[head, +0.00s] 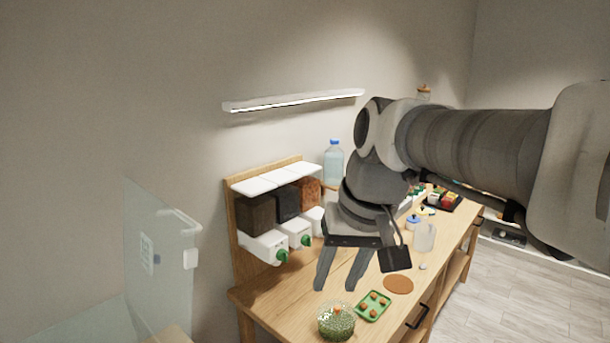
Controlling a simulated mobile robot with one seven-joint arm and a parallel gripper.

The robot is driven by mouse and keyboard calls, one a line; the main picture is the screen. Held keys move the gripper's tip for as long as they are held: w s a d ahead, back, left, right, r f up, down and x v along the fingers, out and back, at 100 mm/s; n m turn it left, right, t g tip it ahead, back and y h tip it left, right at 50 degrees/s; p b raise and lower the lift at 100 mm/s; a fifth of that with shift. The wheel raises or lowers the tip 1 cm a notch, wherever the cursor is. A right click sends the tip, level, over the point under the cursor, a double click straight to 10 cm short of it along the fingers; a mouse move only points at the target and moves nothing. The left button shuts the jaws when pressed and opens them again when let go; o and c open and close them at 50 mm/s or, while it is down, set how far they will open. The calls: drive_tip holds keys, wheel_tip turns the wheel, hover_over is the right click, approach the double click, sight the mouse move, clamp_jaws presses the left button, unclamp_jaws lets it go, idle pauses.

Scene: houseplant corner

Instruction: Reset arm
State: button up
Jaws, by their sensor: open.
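My gripper (340,279) hangs from my arm over the wooden bench, fingers pointing down and spread apart. It is open, and nothing shows between the fingers. My arm reaches in from the right of the head view and hides part of the bench and the wall behind it. Below the fingertips, near the bench's front end, stand a green speckled pot (336,321) with an orange knob and a small green tray (373,306) holding several brown pieces. The gripper appears apart from both.
A dispenser rack (236,212) with dark and reddish fillings stands against the wall. A blue-capped bottle (333,163) is behind my arm. A brown disc (398,284) and a clear cup (425,238) are on the bench (262,297). A glass panel (150,255) stands at left; floor (505,285) is clear at right.

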drive_tip(key=s+d+f+m+t+h, duration=0.1)
drive_tip(key=s+d+f+t+h, duration=0.1)
drive_tip(key=s+d+f, duration=0.4)
drive_tip(key=s+d+t, duration=0.1)
drive_tip(key=s+d, duration=0.2)
drive_tip(key=s, duration=0.1)
drive_tip(key=shift+s+d+f, duration=0.2)
drive_tip(key=shift+s+f, duration=0.15)
drive_tip(key=shift+a, duration=0.2)
